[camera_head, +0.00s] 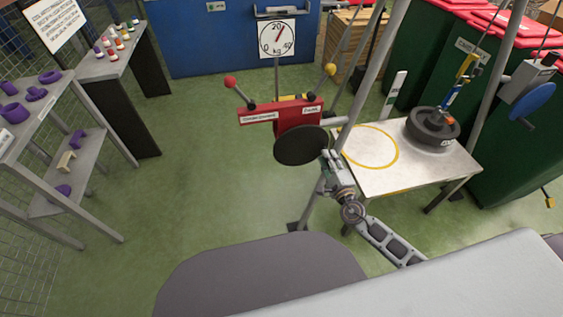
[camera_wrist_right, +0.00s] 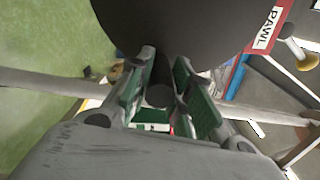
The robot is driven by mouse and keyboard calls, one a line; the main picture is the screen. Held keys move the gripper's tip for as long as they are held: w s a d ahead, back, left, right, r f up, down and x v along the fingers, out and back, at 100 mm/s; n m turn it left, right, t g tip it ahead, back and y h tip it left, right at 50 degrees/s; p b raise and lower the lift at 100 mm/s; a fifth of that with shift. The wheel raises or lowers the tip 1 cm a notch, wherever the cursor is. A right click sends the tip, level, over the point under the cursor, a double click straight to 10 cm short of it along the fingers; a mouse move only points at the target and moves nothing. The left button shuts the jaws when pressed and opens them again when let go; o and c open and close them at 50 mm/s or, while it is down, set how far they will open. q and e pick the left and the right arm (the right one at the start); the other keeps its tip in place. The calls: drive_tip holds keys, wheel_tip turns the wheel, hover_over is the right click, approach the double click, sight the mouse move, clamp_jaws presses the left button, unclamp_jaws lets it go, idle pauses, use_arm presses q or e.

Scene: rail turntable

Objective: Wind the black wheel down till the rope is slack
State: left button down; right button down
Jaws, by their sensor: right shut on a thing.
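The black wheel (camera_head: 300,148) sits on the front of a red winch housing (camera_head: 262,115); it also fills the top of the right wrist view (camera_wrist_right: 180,25). My right gripper (camera_head: 328,160) is at the wheel's lower right edge. In the right wrist view its fingers (camera_wrist_right: 160,95) are closed around a dark round handle (camera_wrist_right: 158,96) by the wheel. A black round weight (camera_head: 433,128) rests on the white table (camera_head: 400,178), with a yellow and blue hook fitting (camera_head: 460,75) above it. I cannot tell whether the rope is slack. My left gripper is not in view.
A white dial (camera_head: 277,39) with a red needle stands behind the winch. Red and yellow balls tip the winch's levers. Grey frame poles (camera_head: 365,75) rise beside the table, which bears a yellow ring mark (camera_head: 370,147). Shelves (camera_head: 90,160) stand at left; green floor between is clear.

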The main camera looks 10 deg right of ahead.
drive_tip(key=shift+w+d+r+n+p, duration=0.1)
drive_tip(key=shift+d+r+n+p, duration=0.05)
drive_tip(key=shift+r+n+p, duration=0.8)
idle(0.5)
drive_tip(key=shift+r+n+p, duration=1.05)
drive_tip(key=shift+n+p, duration=0.1)
drive_tip(key=shift+p, duration=1.55)
drive_tip(key=shift+r+n+p, duration=0.9)
drive_tip(key=shift+n+p, duration=0.2)
drive_tip(key=shift+p, duration=0.9)
drive_tip(key=shift+a+r+n+p, duration=0.55)
drive_tip(key=shift+n+p, duration=0.45)
drive_tip(key=shift+p, duration=0.65)
